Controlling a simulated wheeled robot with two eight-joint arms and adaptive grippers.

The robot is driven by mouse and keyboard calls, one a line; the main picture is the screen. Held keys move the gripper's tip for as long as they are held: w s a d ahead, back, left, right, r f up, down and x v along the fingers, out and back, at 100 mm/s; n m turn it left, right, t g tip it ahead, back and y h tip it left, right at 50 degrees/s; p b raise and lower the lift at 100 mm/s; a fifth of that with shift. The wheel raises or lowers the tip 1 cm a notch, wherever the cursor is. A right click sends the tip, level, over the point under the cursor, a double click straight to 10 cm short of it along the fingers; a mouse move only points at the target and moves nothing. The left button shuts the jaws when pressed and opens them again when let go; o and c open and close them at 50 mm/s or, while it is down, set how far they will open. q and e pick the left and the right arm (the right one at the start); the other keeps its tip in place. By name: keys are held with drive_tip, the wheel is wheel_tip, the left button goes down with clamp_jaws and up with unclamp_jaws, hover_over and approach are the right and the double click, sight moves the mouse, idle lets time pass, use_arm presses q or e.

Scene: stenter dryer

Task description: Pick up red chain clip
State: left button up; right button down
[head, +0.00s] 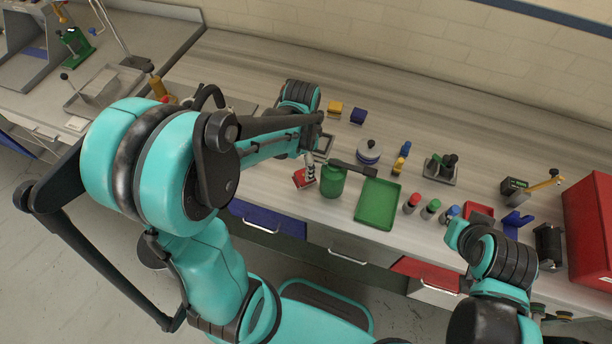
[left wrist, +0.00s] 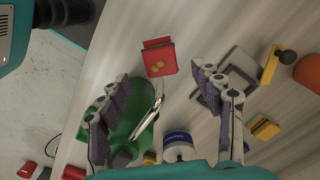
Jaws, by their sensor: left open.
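The red chain clip (head: 303,178) lies on the workbench near its front edge, just left of a green canister. In the left wrist view the clip (left wrist: 159,58) is a red block with small gold dots on its face. My left gripper (head: 311,165) is over the bench close to the clip, pointing down. In the left wrist view its two fingers (left wrist: 160,85) are spread wide and empty. The clip shows beyond the fingertips, between their lines, with a visible gap to both. My right arm shows at the lower right, but its gripper cannot be made out.
The green canister (head: 332,182) stands right beside the clip, with a green tray (head: 378,204) to its right. A round white-and-blue container (head: 368,152), a yellow block (head: 335,108) and a blue block (head: 358,116) are further back. A red box (head: 590,235) stands at the right end.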

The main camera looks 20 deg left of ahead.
sight(304, 175)
use_arm(q)
wheel_tip(304, 175, down, 6)
drive_tip(key=shift+w+d+f+b, duration=0.1)
drive_tip(key=shift+w+b, duration=0.05)
drive_tip(key=shift+b, duration=0.95)
clamp_jaws()
drive_tip(key=shift+r, duration=0.2)
